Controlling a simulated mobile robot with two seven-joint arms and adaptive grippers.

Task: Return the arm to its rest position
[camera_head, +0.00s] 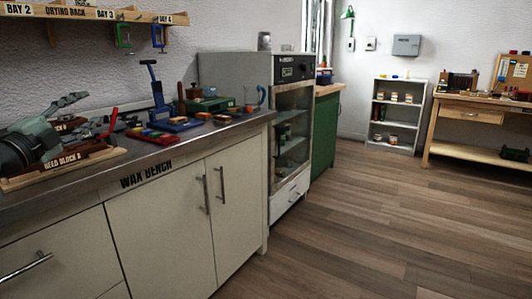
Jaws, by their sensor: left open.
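My left arm (22,145) comes in at the left edge, low over the near left end of the wax bench (235,126). Its grey-green gripper (78,108) is open, above a brown block on a wooden board labelled "REED BLOCK" (62,168). I cannot tell whether the gripper touches anything there. My right gripper is not in view.
A blue press (157,88), a tray of coloured pieces (150,135) and small tools crowd the bench. A drying rack (75,12) hangs above. A glass-fronted cabinet (291,130) stands beyond the bench. The wooden floor (380,230) at right is clear.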

